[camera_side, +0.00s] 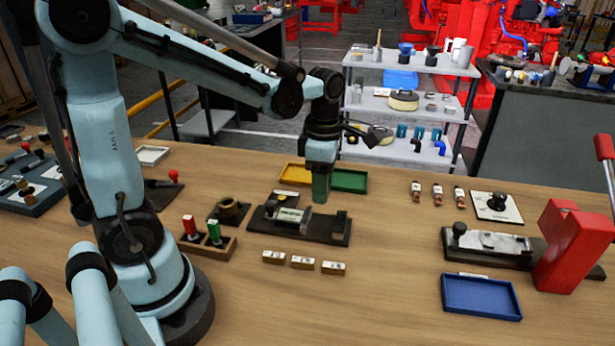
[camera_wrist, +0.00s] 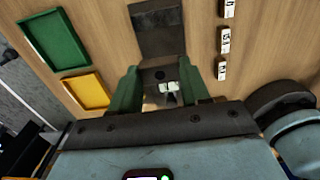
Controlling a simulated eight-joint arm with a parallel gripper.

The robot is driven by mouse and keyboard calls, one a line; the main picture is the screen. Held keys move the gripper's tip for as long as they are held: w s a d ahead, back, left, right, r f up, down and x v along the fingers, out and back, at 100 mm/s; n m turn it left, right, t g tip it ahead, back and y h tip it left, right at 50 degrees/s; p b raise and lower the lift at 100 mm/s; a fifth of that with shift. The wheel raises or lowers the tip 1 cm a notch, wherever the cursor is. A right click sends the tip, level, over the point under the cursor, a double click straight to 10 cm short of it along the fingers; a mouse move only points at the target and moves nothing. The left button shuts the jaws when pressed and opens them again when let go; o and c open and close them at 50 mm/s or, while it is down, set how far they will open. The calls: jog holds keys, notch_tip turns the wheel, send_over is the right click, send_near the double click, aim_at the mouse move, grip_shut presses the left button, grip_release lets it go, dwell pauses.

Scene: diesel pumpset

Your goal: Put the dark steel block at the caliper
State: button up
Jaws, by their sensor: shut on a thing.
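My gripper (camera_side: 320,194), with green fingers, hangs just behind and above a dark base board (camera_side: 312,234) at mid-table. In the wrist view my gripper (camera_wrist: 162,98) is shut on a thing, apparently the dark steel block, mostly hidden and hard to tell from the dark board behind. Small pale metal parts (camera_wrist: 169,87) show between the fingers.
A yellow tray (camera_side: 296,167) and a green tray (camera_side: 349,187) lie behind the board. Several labelled small blocks (camera_side: 303,262) lie in front. A red and green handle rack (camera_side: 207,243) stands left. A blue tray (camera_side: 481,310) and red press (camera_side: 572,247) are right.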

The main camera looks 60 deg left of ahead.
aim_at(322, 226)
jog(key=shift+d, duration=0.15)
jog(key=shift+f, duration=0.1)
jog(key=shift+f, duration=3.55)
jog(key=shift+f, duration=0.4)
jog(key=o, duration=1.2)
jog(key=shift+o, duration=0.2)
jog(key=shift+r, duration=0.1)
jog(key=shift+r, duration=3.45)
